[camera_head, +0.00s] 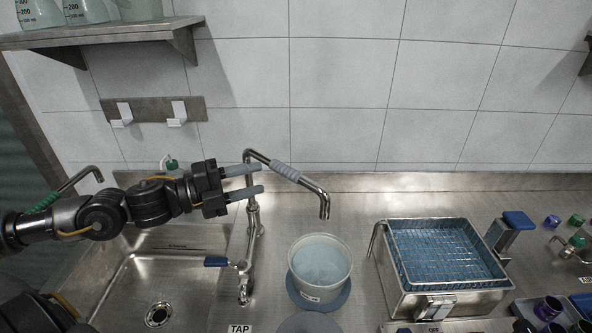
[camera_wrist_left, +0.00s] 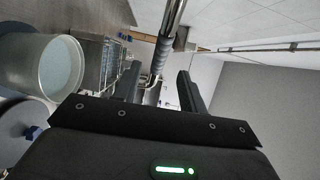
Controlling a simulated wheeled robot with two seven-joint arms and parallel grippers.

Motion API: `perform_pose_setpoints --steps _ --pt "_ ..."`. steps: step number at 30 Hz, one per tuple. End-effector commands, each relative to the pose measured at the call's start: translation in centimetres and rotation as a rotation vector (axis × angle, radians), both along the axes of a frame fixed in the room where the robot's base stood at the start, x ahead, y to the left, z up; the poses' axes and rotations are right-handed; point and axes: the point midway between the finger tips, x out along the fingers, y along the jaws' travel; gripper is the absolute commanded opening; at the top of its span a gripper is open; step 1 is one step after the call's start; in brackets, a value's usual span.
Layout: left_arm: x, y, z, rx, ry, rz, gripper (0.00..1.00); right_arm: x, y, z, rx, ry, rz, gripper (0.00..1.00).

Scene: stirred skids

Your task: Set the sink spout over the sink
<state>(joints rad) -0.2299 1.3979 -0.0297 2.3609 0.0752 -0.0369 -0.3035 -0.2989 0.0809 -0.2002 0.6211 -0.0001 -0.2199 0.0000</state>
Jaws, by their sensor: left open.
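The steel sink spout (camera_head: 312,191) rises from the tap post and reaches right, with its outlet above a white tub (camera_head: 335,277). A grey ribbed sleeve is round its upper part; the sleeve shows in the left wrist view (camera_wrist_left: 161,52). The sink (camera_head: 180,290) is an empty steel basin left of the tap post. My left gripper (camera_head: 252,181) is open, its fingers pointing right near the spout's upper bend. In the left wrist view, the spout appears beyond and between the open fingers (camera_wrist_left: 160,88); contact cannot be told. My right gripper is not in view.
A hook rail (camera_head: 152,109) and a shelf (camera_head: 110,34) are on the wall. Another spout (camera_head: 80,178) is far left.

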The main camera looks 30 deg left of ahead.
Motion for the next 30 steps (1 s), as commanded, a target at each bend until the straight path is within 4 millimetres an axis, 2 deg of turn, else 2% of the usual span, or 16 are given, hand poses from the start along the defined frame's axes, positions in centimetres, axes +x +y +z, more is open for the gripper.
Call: perform_pose_setpoints --steps 10,21,30 --pt "1.5 -1.9 0.4 -0.003 -0.008 -0.015 0.42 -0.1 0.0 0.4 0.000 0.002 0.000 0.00" --pt "5.6 -5.7 0.7 -0.003 -0.004 -0.015 0.42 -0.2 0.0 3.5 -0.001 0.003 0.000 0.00" --pt "7.3 -7.1 0.2 0.001 -0.002 -0.013 0.42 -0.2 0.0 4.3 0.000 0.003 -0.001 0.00"
